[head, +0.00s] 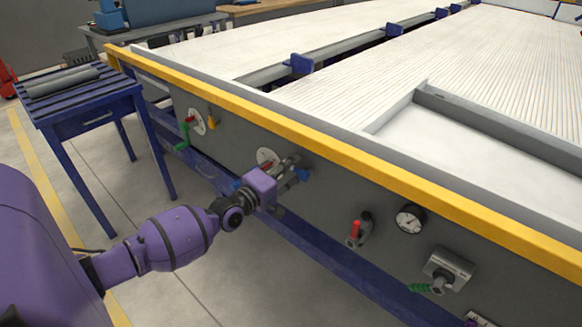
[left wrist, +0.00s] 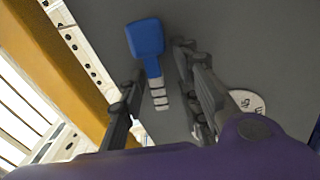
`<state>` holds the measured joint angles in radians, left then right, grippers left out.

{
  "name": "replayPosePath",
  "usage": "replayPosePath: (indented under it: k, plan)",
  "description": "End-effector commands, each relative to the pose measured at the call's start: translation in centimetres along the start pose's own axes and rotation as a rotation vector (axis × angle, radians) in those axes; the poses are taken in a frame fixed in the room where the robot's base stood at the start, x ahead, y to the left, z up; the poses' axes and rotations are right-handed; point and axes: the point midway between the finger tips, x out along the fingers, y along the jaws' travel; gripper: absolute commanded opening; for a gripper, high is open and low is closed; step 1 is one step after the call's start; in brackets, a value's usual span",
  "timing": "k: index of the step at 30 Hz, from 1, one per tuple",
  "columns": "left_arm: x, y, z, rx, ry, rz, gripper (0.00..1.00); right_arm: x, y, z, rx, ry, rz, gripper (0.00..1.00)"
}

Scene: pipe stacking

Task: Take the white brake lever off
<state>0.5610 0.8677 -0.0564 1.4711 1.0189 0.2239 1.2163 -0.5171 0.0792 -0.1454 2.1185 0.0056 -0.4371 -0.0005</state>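No wholly white lever shows clearly. A blue handle (left wrist: 146,38) with a white-banded stem (left wrist: 159,95) is on the grey side panel in the left wrist view. A bit of blue (head: 303,175) shows beside my fingers in the head view. My left gripper (head: 292,171) is at the panel. Its fingers are apart in the left wrist view (left wrist: 158,62), one on each side of the banded stem, with a gap visible at least on the left. A white round plate (head: 267,157) is just behind the gripper; it also shows in the left wrist view (left wrist: 247,102). My right gripper is out of view.
The panel (head: 325,197) also carries a green-handled lever (head: 183,144), a yellow part (head: 212,119), a red lever (head: 355,232), a gauge (head: 409,218) and a grey box (head: 447,270). A yellow rail (head: 340,157) runs above. A blue table (head: 82,92) stands left.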

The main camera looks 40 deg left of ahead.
Motion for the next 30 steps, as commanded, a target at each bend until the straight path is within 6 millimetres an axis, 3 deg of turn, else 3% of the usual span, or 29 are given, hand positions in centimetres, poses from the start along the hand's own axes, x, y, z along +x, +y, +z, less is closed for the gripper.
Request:
replayPosePath:
  k: [8, 21, 30]
  plan:
    - [-0.7, 0.0, -0.1, 0.002, 0.001, 0.001, 0.3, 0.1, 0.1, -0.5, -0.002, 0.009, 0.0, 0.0]
    - [-9.2, -0.1, 0.0, 0.002, 0.0, -0.002, 0.3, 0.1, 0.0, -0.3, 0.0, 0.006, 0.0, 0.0]
    - [-11.9, 0.0, 0.0, 0.002, 0.0, 0.0, 0.3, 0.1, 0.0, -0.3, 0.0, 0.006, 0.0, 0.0]
